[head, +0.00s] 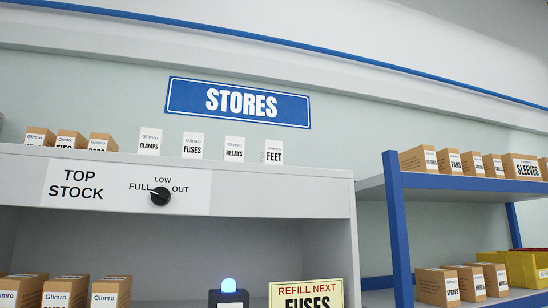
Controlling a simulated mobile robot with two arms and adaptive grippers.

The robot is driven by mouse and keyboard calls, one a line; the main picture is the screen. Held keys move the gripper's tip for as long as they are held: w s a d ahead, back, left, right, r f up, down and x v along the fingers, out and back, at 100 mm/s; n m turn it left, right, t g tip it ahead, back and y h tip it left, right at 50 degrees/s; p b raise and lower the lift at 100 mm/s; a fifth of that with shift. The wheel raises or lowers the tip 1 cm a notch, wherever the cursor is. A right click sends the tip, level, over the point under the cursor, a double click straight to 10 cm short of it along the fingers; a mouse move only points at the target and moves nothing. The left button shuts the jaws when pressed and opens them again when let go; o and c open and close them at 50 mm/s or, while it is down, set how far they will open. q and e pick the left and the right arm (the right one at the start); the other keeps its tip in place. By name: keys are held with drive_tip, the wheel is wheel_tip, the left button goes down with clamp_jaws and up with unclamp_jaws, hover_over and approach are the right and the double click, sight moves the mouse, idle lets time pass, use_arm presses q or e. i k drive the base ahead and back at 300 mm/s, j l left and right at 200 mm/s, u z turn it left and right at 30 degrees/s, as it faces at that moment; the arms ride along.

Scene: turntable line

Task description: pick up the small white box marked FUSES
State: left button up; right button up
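The small white box marked FUSES (193,146) stands upright on top of the grey cabinet (330,189), at its back edge, in the head view. It stands between a white box marked CLAMPS (150,142) and one marked RELAYS (235,149), with gaps on both sides. A white box marked FEET (273,152) stands farther right. Only the front of the FUSES box shows clearly; its lower edge meets the cabinet's top edge in this view. Neither of my grippers is in view.
Brown Glimro boxes (71,141) stand left on the cabinet top. The front has a black dial (160,196). Below are a blue lamp (228,285), a yellow REFILL NEXT FUSES sign (306,294) and more brown boxes (64,291). A blue-framed rack (398,230) stands right.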

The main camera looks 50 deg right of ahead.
sight(193, 143)
drive_tip(key=l+z, duration=0.1)
drive_tip(key=z, duration=0.7)
drive_tip(key=l+z, duration=0.1)
drive_tip(key=z, duration=0.3)
drive_tip(key=i, duration=0.05)
